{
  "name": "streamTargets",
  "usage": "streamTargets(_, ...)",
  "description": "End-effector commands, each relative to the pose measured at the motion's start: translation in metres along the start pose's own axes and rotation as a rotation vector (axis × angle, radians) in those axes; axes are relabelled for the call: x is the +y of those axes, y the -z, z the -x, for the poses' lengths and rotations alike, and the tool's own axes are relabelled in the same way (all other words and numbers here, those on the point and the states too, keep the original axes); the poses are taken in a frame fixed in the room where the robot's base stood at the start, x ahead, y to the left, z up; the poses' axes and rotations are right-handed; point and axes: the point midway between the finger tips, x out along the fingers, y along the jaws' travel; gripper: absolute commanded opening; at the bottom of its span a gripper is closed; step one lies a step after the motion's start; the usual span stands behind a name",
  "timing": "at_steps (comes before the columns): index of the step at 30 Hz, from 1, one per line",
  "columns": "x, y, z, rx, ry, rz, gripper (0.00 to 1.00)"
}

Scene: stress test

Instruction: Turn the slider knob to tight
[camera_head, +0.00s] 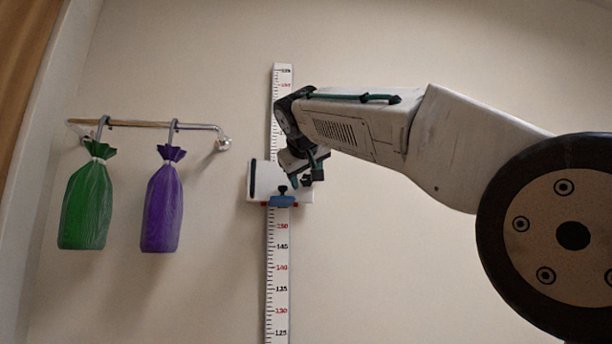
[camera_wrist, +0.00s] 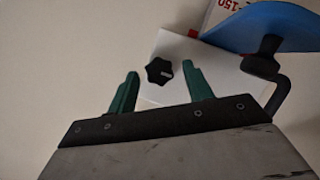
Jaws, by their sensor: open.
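A white slider (camera_head: 257,182) with a blue clamp (camera_head: 281,201) sits on a vertical measuring scale (camera_head: 279,245) on the wall. In the wrist view a black lobed knob (camera_wrist: 159,71) shows on the white slider (camera_wrist: 215,75), with a small light mark on it. My gripper (camera_wrist: 158,76) is open, its two green fingers on either side of the knob in the picture. I cannot tell whether they touch it. In the head view my gripper (camera_head: 306,175) is at the right side of the slider and partly hides it.
A metal rail (camera_head: 145,124) on the wall at left holds a green bag (camera_head: 86,207) and a purple bag (camera_head: 161,210) on hooks. In the wrist view the blue part (camera_wrist: 275,25) and a dark bent bar (camera_wrist: 277,97) lie right of the fingers. The wall below my arm is clear.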

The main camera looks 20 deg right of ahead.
Motion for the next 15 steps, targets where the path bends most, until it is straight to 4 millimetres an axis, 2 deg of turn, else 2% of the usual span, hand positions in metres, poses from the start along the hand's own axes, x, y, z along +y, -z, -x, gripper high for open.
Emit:
streamTargets(3,0.0,0.0001,0.0004,0.0,0.0,0.0,0.51)
streamTargets(8,0.0,0.0001,0.0006,0.0,0.0,0.0,0.06)
streamTargets(15,0.0004,0.0001,0.0008,0.0,0.003,-0.009,0.06)
